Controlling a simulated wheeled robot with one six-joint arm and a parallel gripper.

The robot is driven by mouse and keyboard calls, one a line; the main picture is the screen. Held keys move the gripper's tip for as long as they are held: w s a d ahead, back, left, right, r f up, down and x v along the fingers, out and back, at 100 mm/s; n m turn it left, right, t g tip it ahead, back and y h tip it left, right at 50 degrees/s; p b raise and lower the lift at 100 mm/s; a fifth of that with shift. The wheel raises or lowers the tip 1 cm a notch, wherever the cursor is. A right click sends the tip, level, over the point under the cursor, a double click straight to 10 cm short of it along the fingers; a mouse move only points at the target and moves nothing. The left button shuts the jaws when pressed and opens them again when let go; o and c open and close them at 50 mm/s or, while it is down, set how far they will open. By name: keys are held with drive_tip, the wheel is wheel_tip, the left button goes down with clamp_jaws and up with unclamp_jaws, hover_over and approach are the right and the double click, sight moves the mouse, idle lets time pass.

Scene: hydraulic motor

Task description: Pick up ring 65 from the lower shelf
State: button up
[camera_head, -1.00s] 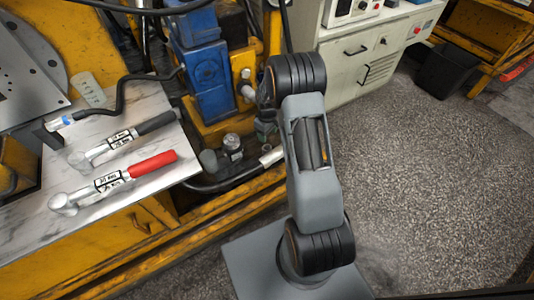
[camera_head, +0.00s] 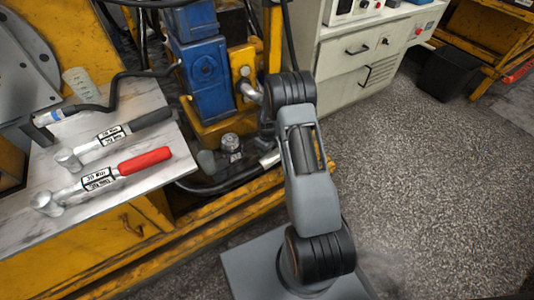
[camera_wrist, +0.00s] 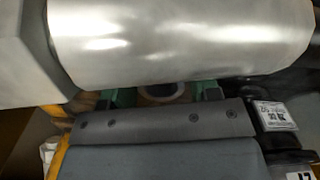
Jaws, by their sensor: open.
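In the wrist view, the grey body of my gripper fills the bottom, and its two green fingertips stand apart (camera_wrist: 158,93). Between them shows a round piece with a dark centre (camera_wrist: 160,90), mostly hidden; I cannot tell if it is ring 65. Nothing is visibly gripped. Black stacked parts (camera_wrist: 290,143) sit at the right, beside my gripper, with a small white code label (camera_wrist: 277,114) that seems to read 65. In the head view my arm hides most of the gripper, and the lower shelf's contents cannot be made out.
A large metal cylinder (camera_wrist: 180,35) crosses the top of the wrist view, close above my gripper. In the head view, wrenches with a red handle (camera_head: 144,161) and a black handle (camera_head: 150,118) lie on the bench. A blue machine (camera_head: 203,75) stands behind.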

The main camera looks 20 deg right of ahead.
drive_tip(key=shift+f, duration=0.2)
drive_tip(key=c, duration=0.8)
